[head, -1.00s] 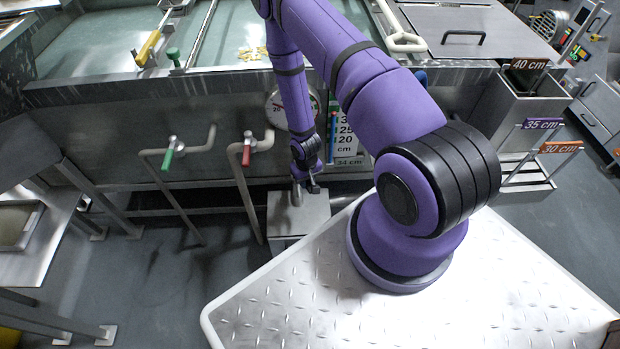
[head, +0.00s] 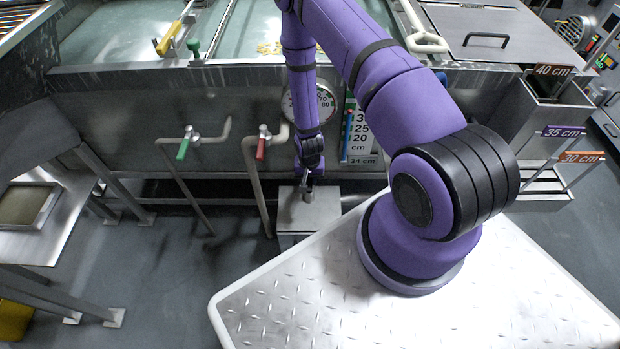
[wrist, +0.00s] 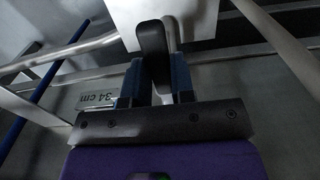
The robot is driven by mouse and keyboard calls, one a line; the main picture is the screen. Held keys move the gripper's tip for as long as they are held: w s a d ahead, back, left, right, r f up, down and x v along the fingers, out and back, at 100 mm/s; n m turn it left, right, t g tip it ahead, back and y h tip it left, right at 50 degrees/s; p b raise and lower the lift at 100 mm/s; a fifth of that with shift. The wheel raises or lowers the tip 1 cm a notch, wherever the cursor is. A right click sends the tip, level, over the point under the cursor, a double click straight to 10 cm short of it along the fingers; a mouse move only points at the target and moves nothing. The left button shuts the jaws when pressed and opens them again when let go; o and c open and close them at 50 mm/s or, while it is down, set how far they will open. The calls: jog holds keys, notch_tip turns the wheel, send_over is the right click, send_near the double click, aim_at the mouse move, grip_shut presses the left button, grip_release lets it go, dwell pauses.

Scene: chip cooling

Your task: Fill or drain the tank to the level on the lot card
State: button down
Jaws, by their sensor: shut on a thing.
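The tank (head: 225,110) is a long steel vessel with pale liquid (head: 130,38) inside. A 34 cm card (head: 362,161) hangs under a level scale (head: 359,125) on its front; the 34 cm card also shows in the wrist view (wrist: 97,98). A blue column (head: 348,135) stands beside the scale; its level is unclear. A green-handled valve (head: 185,147) and a red-handled valve (head: 262,148) sit on pipes at the front. My gripper (head: 307,186) is shut on a dark handle (wrist: 152,42) above a steel box (head: 318,212); my fingers partly hide it.
A round dial (head: 301,103) is partly hidden by my arm. At right, pieces labelled 40 cm (head: 554,70), 35 cm (head: 563,132) and 30 cm (head: 580,157) stand by steel racks. A side table with a tray (head: 28,205) is at left. The floor at lower left is partly clear.

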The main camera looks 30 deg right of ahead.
aim_at(309, 180)
jog(key=shift+w, duration=0.1)
jog(key=c, duration=1)
grip_release()
jog(key=shift+o, duration=0.2)
notch_tip(309, 180, up, 11)
jog(key=shift+f, duration=0.1)
